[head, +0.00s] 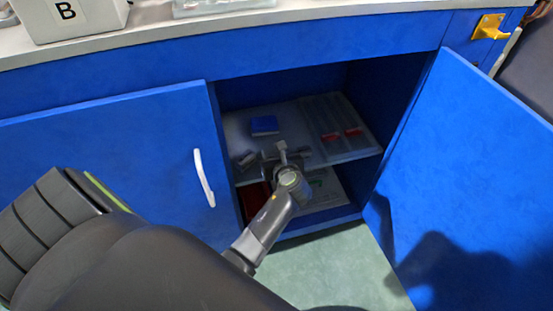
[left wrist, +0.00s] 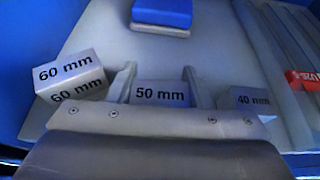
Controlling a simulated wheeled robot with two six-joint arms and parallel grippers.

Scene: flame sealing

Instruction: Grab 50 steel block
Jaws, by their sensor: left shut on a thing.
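The steel block marked "50 mm" (left wrist: 160,93) sits between the two fingers of my left gripper (left wrist: 158,85) in the left wrist view. The gripper is shut on it, with one finger at each side. In the head view my left gripper (head: 283,152) reaches into the open blue cabinet, over its upper shelf, and largely hides the block. A "60 mm" steel block (left wrist: 70,75) lies to the left and a "40 mm" block (left wrist: 252,98) to the right. My right gripper is not in view.
A blue-topped block (head: 265,125) lies farther back on the shelf (head: 240,122). A grey tray with red-marked items (head: 330,135) is at the right. A lower compartment holds a red item (head: 255,200).

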